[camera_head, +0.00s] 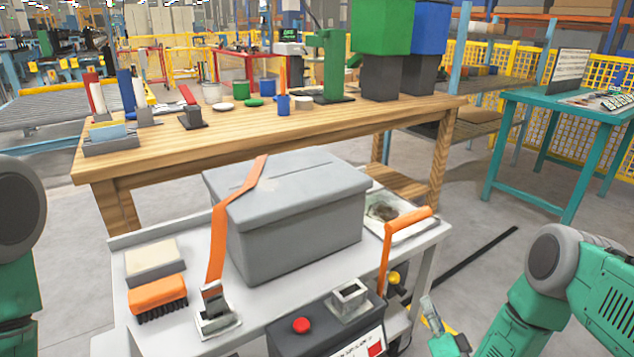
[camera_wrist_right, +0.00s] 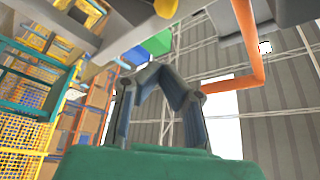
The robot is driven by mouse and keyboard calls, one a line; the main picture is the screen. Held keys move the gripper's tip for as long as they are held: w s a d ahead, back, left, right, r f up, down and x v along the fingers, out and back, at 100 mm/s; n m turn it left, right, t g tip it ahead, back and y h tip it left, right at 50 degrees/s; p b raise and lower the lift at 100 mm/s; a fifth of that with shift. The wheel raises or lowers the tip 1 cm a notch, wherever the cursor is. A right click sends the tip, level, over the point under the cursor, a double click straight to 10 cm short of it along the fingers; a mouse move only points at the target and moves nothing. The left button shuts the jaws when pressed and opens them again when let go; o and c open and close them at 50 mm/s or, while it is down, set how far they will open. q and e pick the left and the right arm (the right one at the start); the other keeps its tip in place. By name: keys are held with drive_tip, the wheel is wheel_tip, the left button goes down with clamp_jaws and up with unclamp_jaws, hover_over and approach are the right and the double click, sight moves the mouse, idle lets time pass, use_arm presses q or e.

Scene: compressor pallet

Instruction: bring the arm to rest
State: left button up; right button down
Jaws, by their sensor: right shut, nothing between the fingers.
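My right gripper (camera_head: 431,308) is low at the right of the cart in the head view, below the orange bent handle and apart from it. In the right wrist view my right gripper (camera_wrist_right: 160,75) points upward, its fingers shut with nothing between them. My right arm comes in from the lower right. Part of my left arm shows at the left edge of the head view, but its gripper is out of frame.
A grey cart (camera_head: 195,257) holds a grey box (camera_head: 300,230) with an orange strap (camera_head: 217,245), an orange brush (camera_head: 157,294) and an orange bent handle (camera_head: 386,258), also in the wrist view (camera_wrist_right: 245,45). A wooden bench (camera_head: 250,130) stands behind; a teal table (camera_head: 530,100) stands right.

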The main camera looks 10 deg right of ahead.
drive_tip(key=s+a+f+n+g+y, duration=0.2)
drive_tip(key=s+a+f+n+g, duration=0.45)
drive_tip(key=s+f+g, duration=0.4)
drive_tip(key=s+n+g, duration=0.2)
drive_tip(key=s+g, duration=0.4)
drive_tip(key=s, duration=0.5)
drive_tip(key=s+d+r+n+g+h, duration=0.2)
drive_tip(key=s+g, duration=0.3)
drive_tip(key=s, duration=0.7)
use_arm(q)
wheel_tip(320, 180, up, 9)
drive_tip(key=p, duration=0.8)
drive_tip(key=shift+d+p, duration=0.2)
drive_tip(key=shift+p, duration=0.15)
use_arm(e)
wheel_tip(320, 180, up, 10)
drive_tip(key=w+a, duration=0.1)
drive_tip(key=shift+w+f+n+t, duration=0.15)
drive_tip(key=shift+w+n+t, duration=0.2)
drive_tip(key=shift+t, duration=0.1)
use_arm(q)
drive_tip(key=shift+d, duration=0.25)
use_arm(e)
drive_tip(key=shift+d+f, duration=0.1)
drive_tip(key=shift+d, duration=0.05)
use_arm(q)
drive_tip(key=shift+a, duration=0.1)
